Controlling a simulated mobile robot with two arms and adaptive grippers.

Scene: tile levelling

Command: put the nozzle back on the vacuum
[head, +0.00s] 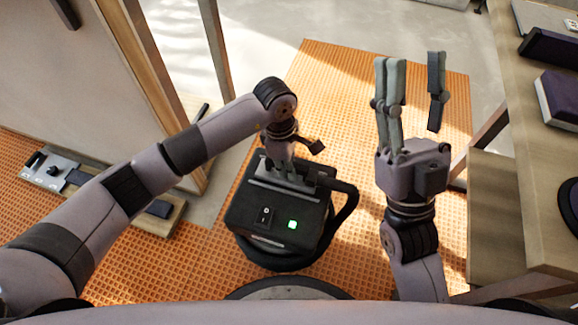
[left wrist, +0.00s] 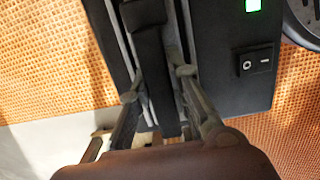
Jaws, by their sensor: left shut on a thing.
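The vacuum (head: 262,222) is a black box with a green light and a rocker switch, standing on the orange floor. Its top also shows in the left wrist view (left wrist: 222,60). My left gripper (head: 287,172) is at the far edge of its top. In the left wrist view, my left gripper (left wrist: 165,95) is shut on a dark narrow bar (left wrist: 155,65), apparently the nozzle, close against the vacuum's side. The fingers hide much of it, and I cannot tell whether it is seated.
A dark curved hose or handle (head: 347,205) bulges from the vacuum's right side. A wooden table (head: 545,170) with dark boxes stands at the right. A board with metal parts (head: 60,172) lies at the left by a wood-framed panel (head: 75,80). Orange flooring beyond the vacuum is clear.

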